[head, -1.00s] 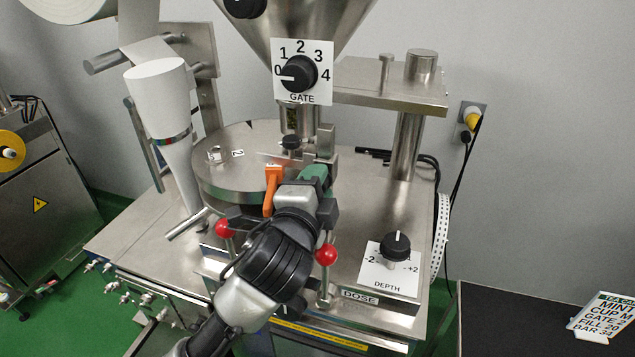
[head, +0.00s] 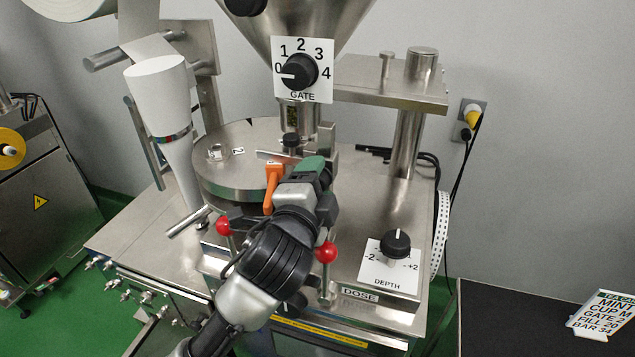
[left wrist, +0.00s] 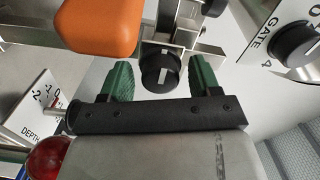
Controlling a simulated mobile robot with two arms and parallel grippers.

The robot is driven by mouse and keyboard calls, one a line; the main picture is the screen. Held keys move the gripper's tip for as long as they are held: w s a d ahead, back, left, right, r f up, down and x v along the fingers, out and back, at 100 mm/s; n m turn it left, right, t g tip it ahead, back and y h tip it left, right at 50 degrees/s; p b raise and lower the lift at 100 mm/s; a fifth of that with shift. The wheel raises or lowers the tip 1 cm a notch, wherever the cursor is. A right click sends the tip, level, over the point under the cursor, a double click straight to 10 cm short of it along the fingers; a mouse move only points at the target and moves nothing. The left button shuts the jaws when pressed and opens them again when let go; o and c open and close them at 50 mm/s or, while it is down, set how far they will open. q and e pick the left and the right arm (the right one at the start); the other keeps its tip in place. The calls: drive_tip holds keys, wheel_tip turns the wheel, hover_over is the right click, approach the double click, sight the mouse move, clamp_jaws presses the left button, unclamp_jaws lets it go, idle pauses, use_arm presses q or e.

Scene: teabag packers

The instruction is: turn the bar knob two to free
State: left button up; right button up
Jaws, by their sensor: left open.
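A small black knob (head: 291,140) with a pale pointer line stands below the hopper outlet. In the left wrist view the knob (left wrist: 160,70) is between and just ahead of my fingertips. I can read no bar label or "free" mark by it. My left gripper (head: 308,169) has green fingers and is open. In the left wrist view the left gripper (left wrist: 160,80) has one finger on each side of the knob, with a gap visible; I cannot tell whether either touches it. My right gripper is not in view.
An orange lever (head: 272,182) is close beside my left gripper. Red ball handles (head: 326,252) flank the arm. The GATE dial (head: 299,72) points at 0. The DEPTH dial (head: 396,244) stands at the right. A sign card (head: 602,316) lies far right.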

use_arm(q)
drive_tip(key=shift+s, duration=0.1)
drive_tip(key=b+v, duration=0.2)
drive_tip(key=v, duration=0.8)
drive_tip(key=shift+s+a+b, duration=0.15)
drive_tip(key=shift+s+b, duration=0.15)
drive_tip(key=shift+b, duration=0.05)
